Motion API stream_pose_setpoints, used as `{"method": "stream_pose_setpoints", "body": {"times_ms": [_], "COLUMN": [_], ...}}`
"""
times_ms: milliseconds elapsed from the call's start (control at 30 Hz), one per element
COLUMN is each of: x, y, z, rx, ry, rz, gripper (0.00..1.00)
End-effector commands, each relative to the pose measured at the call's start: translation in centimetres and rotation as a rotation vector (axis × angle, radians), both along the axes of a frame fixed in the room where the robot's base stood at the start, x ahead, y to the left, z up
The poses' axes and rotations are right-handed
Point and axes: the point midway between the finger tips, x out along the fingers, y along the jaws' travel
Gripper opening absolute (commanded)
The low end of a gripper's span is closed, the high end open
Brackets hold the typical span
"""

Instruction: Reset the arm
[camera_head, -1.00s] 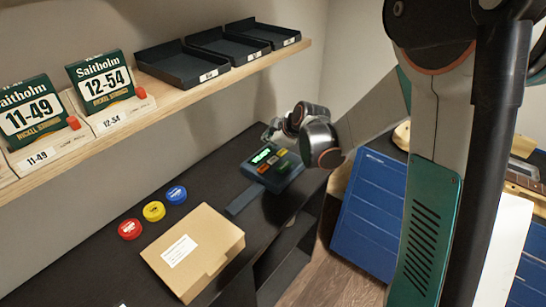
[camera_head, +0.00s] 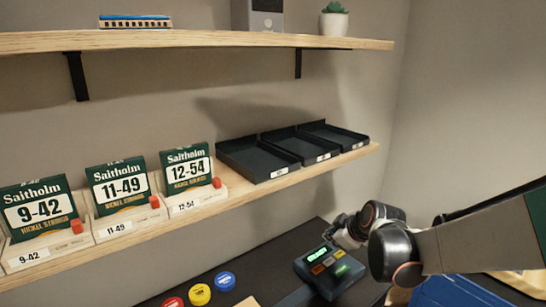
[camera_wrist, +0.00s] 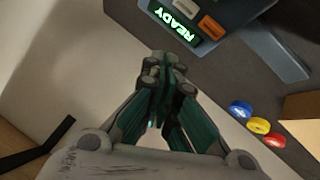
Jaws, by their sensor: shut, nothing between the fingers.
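My arm reaches in from the right in the head view. My gripper (camera_head: 343,232) hangs above the dark bench, beside a dark device (camera_head: 330,272) with a lit green screen and coloured buttons. In the wrist view my gripper (camera_wrist: 166,70) has its fingers together with nothing between them. The device (camera_wrist: 205,12) there shows the word READY on its screen. The gripper appears apart from the device, though the exact gap is hard to judge.
A shelf (camera_head: 120,245) holds several string packs and three black trays (camera_head: 258,157). An upper shelf (camera_head: 200,40) bears a harmonica-like item (camera_head: 135,21) and a plant (camera_head: 334,19). Red, yellow and blue round tins (camera_head: 225,281) stand on the bench. A blue case (camera_head: 455,291) is at lower right.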

Motion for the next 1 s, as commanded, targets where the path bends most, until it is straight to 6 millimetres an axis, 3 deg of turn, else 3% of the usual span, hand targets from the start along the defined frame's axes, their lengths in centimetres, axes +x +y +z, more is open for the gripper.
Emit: {"method": "stream_pose_setpoints", "body": {"times_ms": [200,500,800,1000], "x": [-6.0,-14.4,-22.8,-27.2], "y": [0.3,0.2,-0.3,-0.8], "z": [3.9,7.0,7.6,7.0], "rx": [0.086,0.2,0.309,0.37], "ry": [0.062,0.131,0.18,0.197], "rz": [-0.147,-0.362,-0.583,-0.713], "gripper": [0.0,0.0,0.0,0.0]}}
